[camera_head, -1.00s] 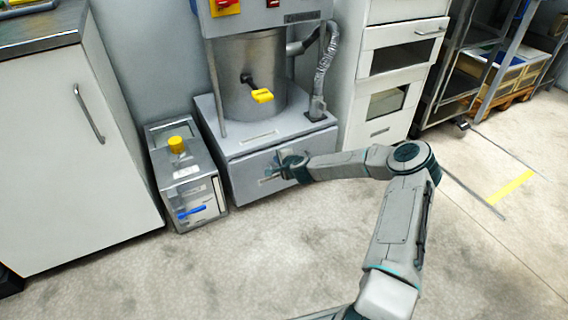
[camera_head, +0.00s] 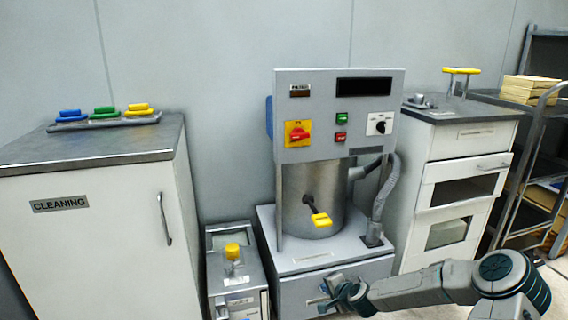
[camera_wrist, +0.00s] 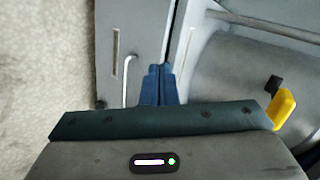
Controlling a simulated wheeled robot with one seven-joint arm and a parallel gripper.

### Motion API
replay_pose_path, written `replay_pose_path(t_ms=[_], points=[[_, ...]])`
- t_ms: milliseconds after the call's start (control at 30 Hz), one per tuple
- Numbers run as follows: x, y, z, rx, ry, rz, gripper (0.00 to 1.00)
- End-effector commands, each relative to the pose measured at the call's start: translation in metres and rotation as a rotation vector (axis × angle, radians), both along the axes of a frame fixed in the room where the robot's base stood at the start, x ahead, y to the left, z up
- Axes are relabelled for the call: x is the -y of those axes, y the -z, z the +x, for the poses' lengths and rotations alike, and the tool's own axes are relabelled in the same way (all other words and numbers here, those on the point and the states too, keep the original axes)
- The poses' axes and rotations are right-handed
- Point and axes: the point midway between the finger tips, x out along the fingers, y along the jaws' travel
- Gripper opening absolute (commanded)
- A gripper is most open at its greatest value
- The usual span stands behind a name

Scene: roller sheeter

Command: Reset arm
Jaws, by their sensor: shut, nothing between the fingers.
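My gripper (camera_head: 338,292) is at the lower middle of the head view, in front of the drawer (camera_head: 300,296) at the machine's base. In the wrist view my gripper (camera_wrist: 160,84) has its blue fingers together and empty. The fingertips lie over the edge of the grey machine base, beside a thin metal handle (camera_wrist: 127,82); whether they touch anything I cannot tell. My arm stretches from the lower right of the head view.
The machine has a control panel (camera_head: 338,113) and a yellow-handled lever (camera_head: 321,219). A small metal unit with a yellow knob (camera_head: 232,251) stands to its left. A cleaning cabinet (camera_head: 95,225) is at left, a drawer cabinet (camera_head: 455,180) at right.

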Motion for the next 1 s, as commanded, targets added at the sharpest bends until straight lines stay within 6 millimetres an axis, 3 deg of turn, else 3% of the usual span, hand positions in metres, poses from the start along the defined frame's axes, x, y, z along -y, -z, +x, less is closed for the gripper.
replay_pose_path(t_ms=[33,333,667,1000], points=[[-0.009,-0.03,-0.008,-0.013,-0.067,-0.057,0.0],[-0.029,-0.121,-0.065,-0.126,-0.369,-0.343,0.0],[-0.023,-0.245,-0.132,-0.245,-0.578,-0.616,0.0],[-0.011,-0.387,-0.214,-0.34,-0.684,-0.808,0.0]])
